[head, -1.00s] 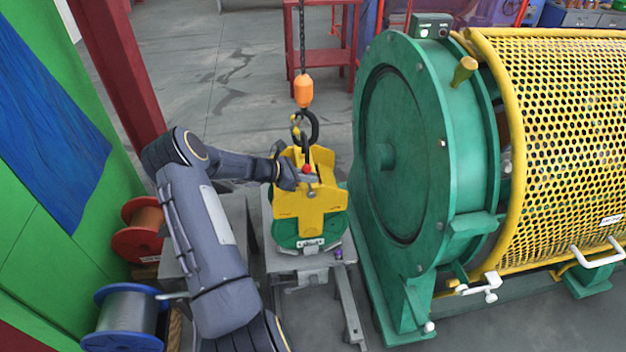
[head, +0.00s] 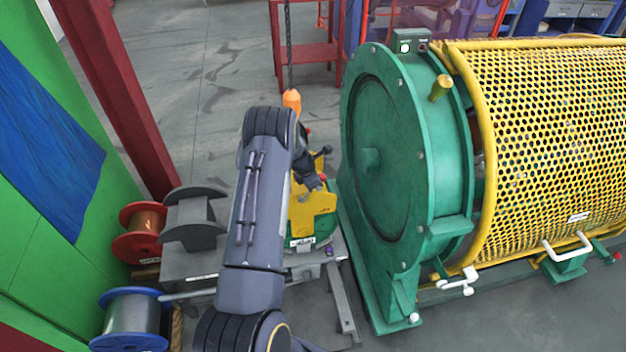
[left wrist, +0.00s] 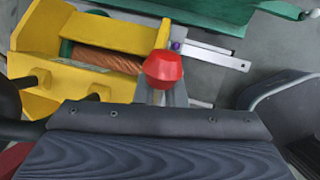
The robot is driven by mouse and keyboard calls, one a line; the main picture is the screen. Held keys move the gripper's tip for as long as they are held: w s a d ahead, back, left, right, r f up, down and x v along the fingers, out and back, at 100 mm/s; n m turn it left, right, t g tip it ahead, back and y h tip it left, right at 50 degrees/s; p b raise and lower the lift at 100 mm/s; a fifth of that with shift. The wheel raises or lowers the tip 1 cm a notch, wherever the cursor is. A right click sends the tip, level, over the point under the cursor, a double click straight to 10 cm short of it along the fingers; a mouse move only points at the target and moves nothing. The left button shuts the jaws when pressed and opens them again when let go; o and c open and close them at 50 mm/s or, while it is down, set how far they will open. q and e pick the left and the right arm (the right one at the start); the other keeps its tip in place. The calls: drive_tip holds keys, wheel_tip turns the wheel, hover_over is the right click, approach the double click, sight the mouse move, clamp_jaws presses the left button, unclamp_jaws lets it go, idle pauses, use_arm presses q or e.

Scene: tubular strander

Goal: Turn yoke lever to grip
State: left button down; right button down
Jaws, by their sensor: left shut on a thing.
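The yellow yoke (head: 316,207) sits on a green spool (head: 325,233) on a grey stand, left of the green drum end. It also shows in the left wrist view (left wrist: 75,28), with a copper-coloured winding under it. My left gripper (head: 311,178) is at the yoke's upper part, its arm reaching over from the front. In the left wrist view the yoke lever's red knob (left wrist: 165,70) stands at the fingers, and my gripper is shut on the lever. The lever's shaft is mostly hidden. The hook is largely hidden behind my arm. My right gripper is not in view.
An orange hoist block (head: 292,101) hangs on a chain above the yoke. The green machine end (head: 385,160) and yellow mesh guard (head: 550,130) stand close on the right. Several spools (head: 132,318) stand at left. Open floor (head: 215,80) lies behind.

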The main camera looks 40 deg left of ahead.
use_arm(q)
drive_tip(key=shift+w, duration=0.1)
idle(0.4)
drive_tip(key=c, duration=1.5)
unclamp_jaws()
drive_tip(key=shift+f, duration=0.1)
drive_tip(key=b+v, duration=0.1)
drive_tip(key=v, duration=0.6)
drive_tip(key=shift+r, duration=0.4)
drive_tip(key=shift+d, duration=0.1)
